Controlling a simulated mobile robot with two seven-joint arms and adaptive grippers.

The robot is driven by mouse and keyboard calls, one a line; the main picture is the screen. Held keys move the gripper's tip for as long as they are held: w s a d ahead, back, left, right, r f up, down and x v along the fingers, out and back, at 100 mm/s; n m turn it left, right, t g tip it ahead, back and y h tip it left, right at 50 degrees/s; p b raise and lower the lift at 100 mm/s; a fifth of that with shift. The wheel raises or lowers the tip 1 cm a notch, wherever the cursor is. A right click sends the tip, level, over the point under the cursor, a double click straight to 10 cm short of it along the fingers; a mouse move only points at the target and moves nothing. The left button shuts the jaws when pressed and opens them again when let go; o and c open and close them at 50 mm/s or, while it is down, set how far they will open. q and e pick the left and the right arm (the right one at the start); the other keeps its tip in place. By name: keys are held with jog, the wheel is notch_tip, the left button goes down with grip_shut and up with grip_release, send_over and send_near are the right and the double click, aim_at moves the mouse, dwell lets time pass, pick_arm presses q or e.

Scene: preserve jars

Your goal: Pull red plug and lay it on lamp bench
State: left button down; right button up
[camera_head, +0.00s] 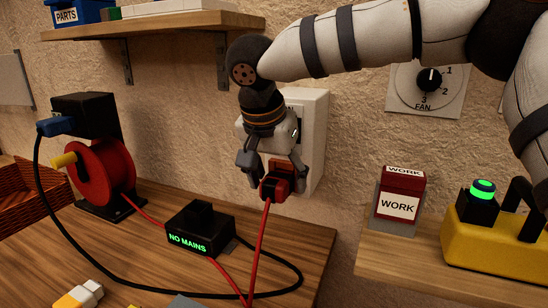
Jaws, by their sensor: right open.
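The red plug (278,185), with a dark part at its front, is at the lower part of a white wall socket box (314,140). A red cable (261,245) hangs from it to the bench below. My right gripper (274,177) points down with its open fingers on either side of the plug. The contact between fingers and plug, and between plug and socket, is hidden. Two wooden benches show, a left one (150,263) and a right one (405,256); I cannot tell which is the lamp bench. My left gripper is not in view.
The left bench holds a red cable reel (104,170), a black box reading NO MAINS (198,232) and a looping black cable. The right bench holds a red WORK box (401,195) and a yellow unit (495,245) with a green-lit top. A shelf (150,27) is above left.

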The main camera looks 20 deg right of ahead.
jog(key=shift+w+f, duration=0.1)
jog(key=shift+f, duration=0.1)
jog(key=c, duration=1.4)
jog(key=shift+s+a, duration=1)
jog(key=shift+a, duration=0.1)
jog(key=shift+s+a, duration=1.3)
jog(key=shift+a, duration=0.15)
